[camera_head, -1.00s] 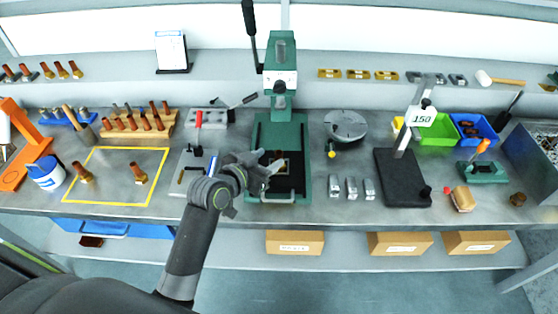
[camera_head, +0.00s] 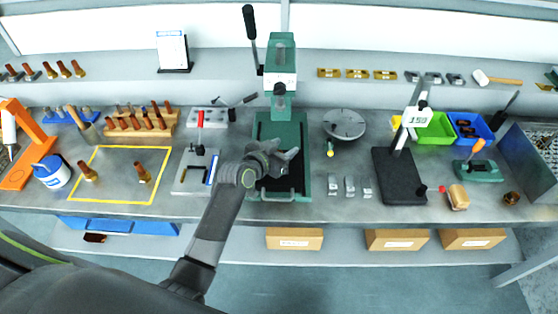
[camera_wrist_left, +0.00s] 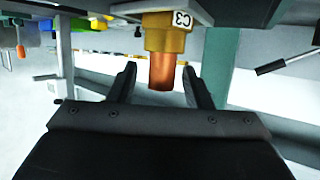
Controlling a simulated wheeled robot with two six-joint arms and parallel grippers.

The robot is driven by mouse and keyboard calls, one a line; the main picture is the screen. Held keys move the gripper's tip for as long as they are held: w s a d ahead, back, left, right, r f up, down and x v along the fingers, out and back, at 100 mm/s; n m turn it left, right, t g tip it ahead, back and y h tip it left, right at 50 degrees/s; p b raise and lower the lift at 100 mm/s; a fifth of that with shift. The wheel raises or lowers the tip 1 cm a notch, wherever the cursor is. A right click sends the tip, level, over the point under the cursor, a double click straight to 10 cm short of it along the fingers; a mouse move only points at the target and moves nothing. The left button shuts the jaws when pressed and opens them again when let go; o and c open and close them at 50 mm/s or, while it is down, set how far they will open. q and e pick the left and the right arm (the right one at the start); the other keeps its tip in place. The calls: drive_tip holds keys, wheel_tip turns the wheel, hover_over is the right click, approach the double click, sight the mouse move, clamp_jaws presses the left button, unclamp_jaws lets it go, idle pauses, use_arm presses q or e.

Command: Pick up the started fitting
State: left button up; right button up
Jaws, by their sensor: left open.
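In the left wrist view a fitting (camera_wrist_left: 165,40) with a brass hex body, a white C3 tag and a copper tube end shows between the fingers of my left gripper (camera_wrist_left: 159,68). The jaws are open, with a gap on both sides of the copper end. In the head view my left gripper (camera_head: 289,160) is over the bed of the green press (camera_head: 302,130), and the fitting is hidden there. Two other brass-and-copper fittings (camera_head: 88,172) (camera_head: 142,174) stand inside the yellow-taped area. My right gripper is not in view.
The press ram (camera_head: 280,89) hangs just behind my gripper. A grey clamp fixture (camera_head: 193,176) lies to the left. Small metal blocks (camera_head: 350,186) and a height gauge with a dark base (camera_head: 401,180) stand to the right. A wooden rack (camera_head: 139,124) holds several fittings.

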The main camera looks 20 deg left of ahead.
use_arm(q)
drive_tip(key=shift+c, duration=0.4)
clamp_jaws()
idle(1.1)
